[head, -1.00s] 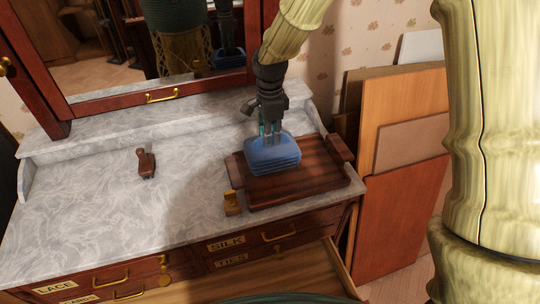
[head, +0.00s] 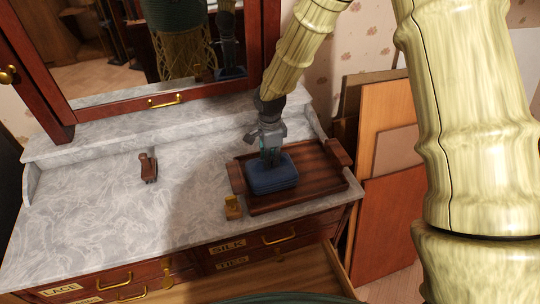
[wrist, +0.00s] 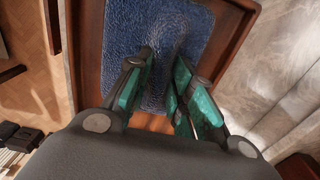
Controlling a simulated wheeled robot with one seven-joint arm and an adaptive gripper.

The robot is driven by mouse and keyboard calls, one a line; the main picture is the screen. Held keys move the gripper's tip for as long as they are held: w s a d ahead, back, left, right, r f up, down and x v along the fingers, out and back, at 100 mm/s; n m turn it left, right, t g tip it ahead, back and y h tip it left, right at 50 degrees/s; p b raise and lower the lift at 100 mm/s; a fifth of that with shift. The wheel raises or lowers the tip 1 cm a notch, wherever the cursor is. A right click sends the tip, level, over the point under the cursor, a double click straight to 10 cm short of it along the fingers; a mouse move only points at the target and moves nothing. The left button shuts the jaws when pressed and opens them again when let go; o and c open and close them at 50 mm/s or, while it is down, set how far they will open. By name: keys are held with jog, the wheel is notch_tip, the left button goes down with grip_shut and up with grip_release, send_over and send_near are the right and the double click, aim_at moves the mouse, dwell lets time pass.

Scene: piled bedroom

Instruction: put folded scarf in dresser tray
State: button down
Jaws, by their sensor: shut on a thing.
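The folded scarf (head: 272,176) is a blue, layered bundle over the left part of the dark wooden dresser tray (head: 318,183). It looks low, at the tray's floor, but I cannot tell if it touches. In the wrist view the scarf (wrist: 158,35) lies between the tray's side walls (wrist: 91,50). My gripper (head: 270,158) points down at the scarf from above. It is shut on the scarf, with its green-padded fingers (wrist: 160,95) pressed close to the cloth. The fingertips are partly hidden by the scarf in the head view.
A brown brush-like object (head: 149,167) lies on the marble top (head: 95,205). A drawer (head: 300,272) is open below. Boards (head: 385,130) lean at the right.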

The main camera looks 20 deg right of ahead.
jog(key=shift+f, duration=0.1)
jog(key=c, duration=1.3)
grip_release()
jog(key=shift+o, duration=0.2)
notch_tip(320, 180, up, 12)
jog(key=b, duration=0.3)
